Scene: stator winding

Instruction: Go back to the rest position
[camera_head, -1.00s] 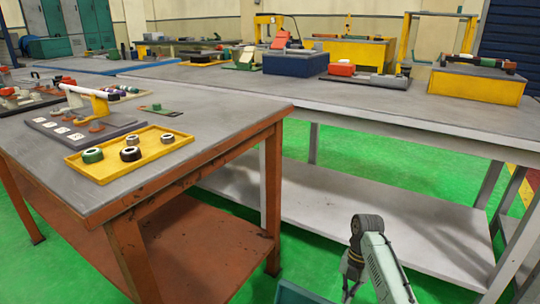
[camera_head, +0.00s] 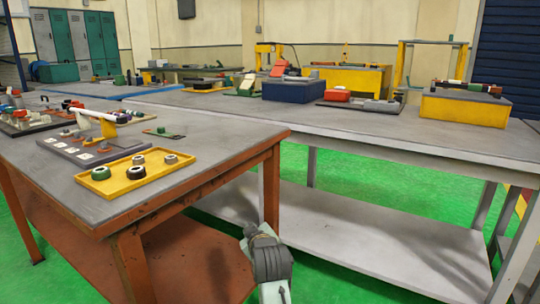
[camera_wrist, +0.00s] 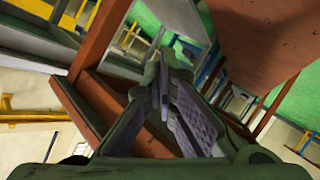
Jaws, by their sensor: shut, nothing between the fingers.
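My gripper (camera_wrist: 166,75) shows in the wrist view with its two grey padded fingers together at the tips and nothing between them. It is in free air, away from any table top. The wrist view is strongly tilted, with an orange-brown table frame (camera_wrist: 101,42) and the underside of a brown board beyond the fingers. In the head view part of my arm shows low in the middle, in front of the orange table's right leg; the fingers cannot be made out there.
The orange-framed table (camera_head: 222,160) stands at the left, with a yellow tray (camera_head: 104,190) of several rings near its front. The grey table (camera_head: 400,128) stands to the right and behind, carrying a blue box (camera_head: 293,90) and a yellow box (camera_head: 463,109). Green floor (camera_head: 360,281) lies between them.

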